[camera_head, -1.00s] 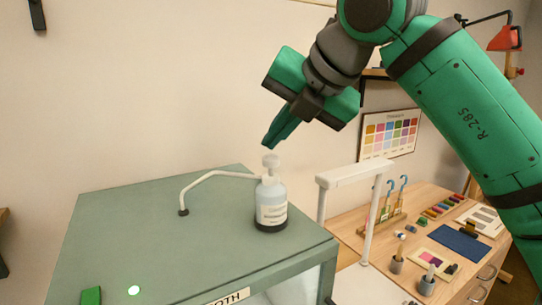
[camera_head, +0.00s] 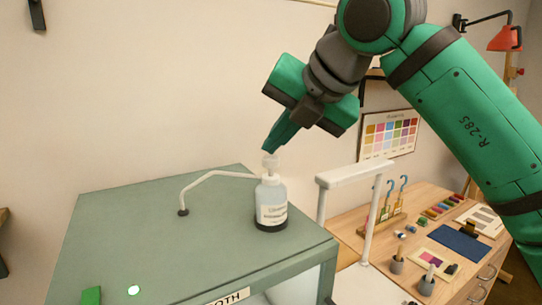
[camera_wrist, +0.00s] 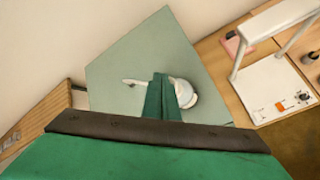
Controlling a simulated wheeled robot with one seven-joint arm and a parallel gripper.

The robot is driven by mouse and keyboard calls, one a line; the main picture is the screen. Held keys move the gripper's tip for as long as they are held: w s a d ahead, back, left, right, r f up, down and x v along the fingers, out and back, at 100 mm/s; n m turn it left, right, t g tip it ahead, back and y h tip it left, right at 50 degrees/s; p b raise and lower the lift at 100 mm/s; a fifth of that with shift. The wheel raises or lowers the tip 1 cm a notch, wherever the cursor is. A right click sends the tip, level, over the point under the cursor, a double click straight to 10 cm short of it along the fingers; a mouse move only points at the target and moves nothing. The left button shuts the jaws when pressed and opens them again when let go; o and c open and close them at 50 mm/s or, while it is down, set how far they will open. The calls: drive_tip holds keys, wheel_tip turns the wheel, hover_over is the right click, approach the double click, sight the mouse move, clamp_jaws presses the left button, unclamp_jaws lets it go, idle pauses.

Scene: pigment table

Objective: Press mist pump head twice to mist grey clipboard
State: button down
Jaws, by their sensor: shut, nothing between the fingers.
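The mist bottle (camera_head: 271,205) is clear and pale with a white label and a dark base. It stands upright on the green booth top, and a thin white tube runs left from its neck. Its white pump head (camera_head: 271,162) is on top. My gripper (camera_head: 268,150) is shut and empty, its fingertips pointing down right at the pump head's top; I cannot tell whether they touch. In the wrist view, the shut fingers (camera_wrist: 160,80) partly cover the bottle (camera_wrist: 186,92). I cannot make out a grey clipboard in either view.
The green booth (camera_head: 130,225) carries a lit round light (camera_head: 134,290) and a green block (camera_head: 91,296) at its front left. A white stand (camera_head: 355,174) rises to the right. The wooden table (camera_head: 425,199) beyond holds paints and small tools. The booth top's middle is clear.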

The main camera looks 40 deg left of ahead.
sight(275, 159)
drive_tip(key=shift+f, duration=0.6)
idle(0.4)
drive_tip(key=shift+s, duration=0.1)
drive_tip(key=shift+r, duration=1.25)
drive_tip(key=shift+r, duration=0.1)
drive_tip(key=shift+r, duration=2.4)
idle(0.7)
